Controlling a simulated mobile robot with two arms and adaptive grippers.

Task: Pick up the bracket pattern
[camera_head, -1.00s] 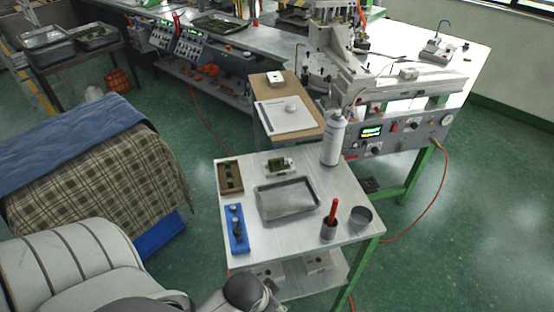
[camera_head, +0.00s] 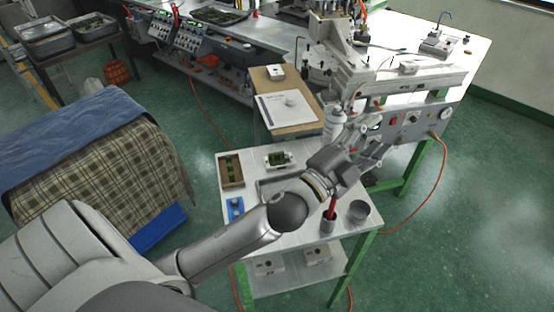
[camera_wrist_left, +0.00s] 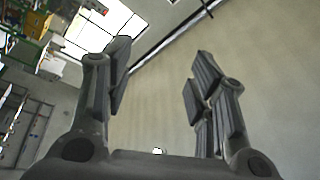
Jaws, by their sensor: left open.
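A small green part (camera_head: 279,159), perhaps the bracket pattern, sits on a white block on the small metal table (camera_head: 250,232). More dark green pieces (camera_head: 230,172) lie in a brown wooden tray at the table's left; I cannot tell which is the bracket pattern. My left gripper (camera_head: 374,143) is raised over the table's right side, to the right of the green part and apart from it. In the left wrist view, the gripper (camera_wrist_left: 162,72) has its fingers spread with nothing between them, facing a wall and windows. My right gripper is not in view.
My left arm hides most of the metal tray (camera_head: 268,184) and part of the blue holder (camera_head: 235,207). A cup with a red-handled tool (camera_head: 329,222), a grey bowl (camera_head: 359,212) and a white bottle (camera_head: 335,122) stand near the gripper. The injection machine (camera_head: 420,115) is behind.

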